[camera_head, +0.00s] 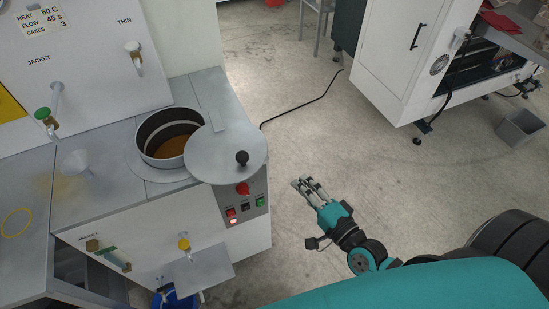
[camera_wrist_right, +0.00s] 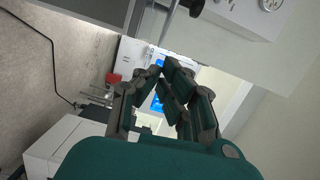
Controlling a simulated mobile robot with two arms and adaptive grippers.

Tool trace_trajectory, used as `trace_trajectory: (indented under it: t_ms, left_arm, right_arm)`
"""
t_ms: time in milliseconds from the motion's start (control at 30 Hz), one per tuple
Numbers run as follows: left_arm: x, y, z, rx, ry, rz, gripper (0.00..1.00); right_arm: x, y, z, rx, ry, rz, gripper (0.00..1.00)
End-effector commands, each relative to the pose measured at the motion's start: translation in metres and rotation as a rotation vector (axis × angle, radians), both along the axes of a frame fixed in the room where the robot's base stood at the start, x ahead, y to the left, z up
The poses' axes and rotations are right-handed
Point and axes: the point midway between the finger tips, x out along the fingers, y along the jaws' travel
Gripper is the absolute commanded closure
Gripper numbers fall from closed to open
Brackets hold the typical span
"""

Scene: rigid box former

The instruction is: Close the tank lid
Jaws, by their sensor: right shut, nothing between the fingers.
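The tank (camera_head: 150,152) is a round metal pot set in the grey bench top, with amber-brown contents showing inside. Its lid (camera_head: 212,157) is a flat grey disc with a black knob (camera_head: 242,158). The lid lies swung to the right of the opening, overhanging the bench's right edge, and the opening is mostly uncovered. My right gripper (camera_head: 304,187) is shut and empty, to the right of the lid and apart from it. It also shows in the right wrist view (camera_wrist_right: 165,72), fingers close together. My left gripper is not in view.
A control panel (camera_head: 246,201) with a red knob and lit buttons sits below the lid. Taps (camera_head: 46,122) and a funnel (camera_head: 78,162) are at the left. A white cabinet (camera_head: 398,60) stands at the back right. The floor around my right gripper is clear.

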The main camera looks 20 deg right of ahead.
Motion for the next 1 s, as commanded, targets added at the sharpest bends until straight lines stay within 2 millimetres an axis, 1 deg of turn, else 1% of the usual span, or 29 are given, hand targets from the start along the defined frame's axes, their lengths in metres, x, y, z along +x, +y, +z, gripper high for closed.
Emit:
trace_trajectory:
  t_ms: [33,100,167,267,433,600,667,700,800,900,1000]
  left_arm:
    - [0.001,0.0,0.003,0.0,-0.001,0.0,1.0]
    - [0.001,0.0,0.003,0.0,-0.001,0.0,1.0]
    - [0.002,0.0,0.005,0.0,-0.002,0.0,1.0]
    - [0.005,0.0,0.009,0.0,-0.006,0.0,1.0]
    - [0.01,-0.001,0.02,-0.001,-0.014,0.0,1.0]
    - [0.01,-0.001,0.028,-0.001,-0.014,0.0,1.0]
    - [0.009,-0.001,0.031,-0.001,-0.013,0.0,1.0]
    - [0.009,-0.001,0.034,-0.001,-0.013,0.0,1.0]
    - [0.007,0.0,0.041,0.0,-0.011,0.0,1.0]
    - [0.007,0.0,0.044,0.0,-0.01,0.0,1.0]
    - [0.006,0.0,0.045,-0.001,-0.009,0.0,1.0]
  right_arm:
    - [-0.001,0.002,0.014,0.033,-0.013,0.003,1.0]
    - [0.001,0.003,0.022,0.061,-0.023,0.003,1.0]
    - [0.005,0.004,0.024,0.068,-0.026,0.002,1.0]
    - [0.017,0.006,0.025,0.066,-0.029,0.001,1.0]
    - [0.05,0.014,0.027,0.064,-0.028,0.0,1.0]
    - [0.086,0.023,0.025,0.063,-0.027,0.001,1.0]
    - [0.098,0.026,0.025,0.062,-0.027,0.002,1.0]
    - [0.1,0.031,0.025,0.064,-0.023,0.003,1.0]
    - [0.098,0.048,0.025,0.064,-0.023,0.002,1.0]
    - [0.098,0.058,0.024,0.064,-0.022,0.002,1.0]
    - [0.098,0.063,0.023,0.061,-0.024,0.002,1.0]
